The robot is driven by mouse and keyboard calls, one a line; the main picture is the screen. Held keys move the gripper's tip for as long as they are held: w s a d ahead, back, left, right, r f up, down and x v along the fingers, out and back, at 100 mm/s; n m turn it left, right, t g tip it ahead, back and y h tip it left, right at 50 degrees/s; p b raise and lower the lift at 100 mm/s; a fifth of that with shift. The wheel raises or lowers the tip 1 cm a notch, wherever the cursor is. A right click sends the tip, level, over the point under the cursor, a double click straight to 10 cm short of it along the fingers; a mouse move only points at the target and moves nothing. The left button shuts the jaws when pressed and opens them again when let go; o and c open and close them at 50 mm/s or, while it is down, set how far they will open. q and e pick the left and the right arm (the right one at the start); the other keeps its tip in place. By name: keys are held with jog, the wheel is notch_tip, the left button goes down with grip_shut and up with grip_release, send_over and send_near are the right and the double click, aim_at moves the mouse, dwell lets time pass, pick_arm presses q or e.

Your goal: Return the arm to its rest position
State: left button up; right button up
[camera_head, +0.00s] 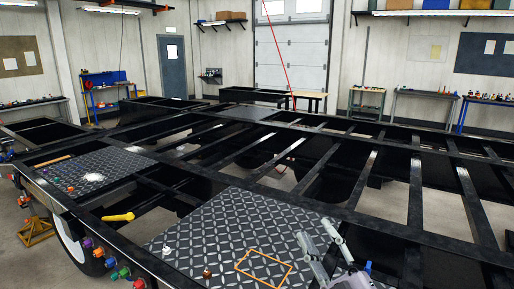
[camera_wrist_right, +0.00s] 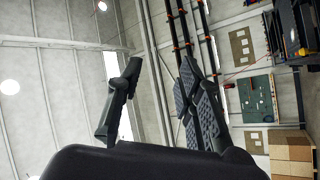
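My right gripper (camera_head: 316,231) is at the lower right of the head view, in front of the diamond-plate panel of the trailer frame. Its two fingers stand apart and point up and away. In the right wrist view the same gripper (camera_wrist_right: 160,68) is open, with nothing between its fingers. That camera looks at the wall and ceiling, so the gripper is tilted upward.
The black trailer frame (camera_head: 417,195) with open gaps fills the middle. An orange rectangular outline (camera_head: 264,266) and a small brown object (camera_head: 207,272) are on the near diamond plate (camera_head: 225,222). A yellow handle (camera_head: 118,217) and coloured connectors (camera_head: 111,262) line the left edge.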

jog(key=s+d+f+m+g+h, duration=0.4)
jog(key=d+f+m+h, duration=0.15)
jog(key=f, duration=0.55)
jog(key=s+d+f+m+g+h, duration=0.3)
jog(key=d+f+m+g+h, duration=0.25)
jog(key=f, duration=0.55)
jog(key=s+a+f+g+y, duration=0.1)
jog(key=s+f+g, duration=0.4)
jog(key=s, duration=0.4)
jog(key=s+a+f+g+y, duration=0.25)
jog(key=s+f, duration=0.35)
jog(key=s, duration=0.4)
notch_tip(320, 180, down, 30)
jog(key=s+g+b, duration=0.1)
jog(key=g+b, duration=0.1)
jog(key=b, duration=0.3)
jog(key=s+d+f+b, duration=0.2)
jog(key=s+f, duration=0.6)
jog(key=f, duration=0.3)
jog(key=s+d+f+g+h+b, duration=0.1)
jog(key=s+f+b, duration=0.2)
jog(key=s+f, duration=0.6)
notch_tip(320, 180, down, 3)
jog(key=shift+s+d+r, duration=0.15)
jog(key=shift+s+d, duration=0.05)
jog(key=shift+d, duration=0.2)
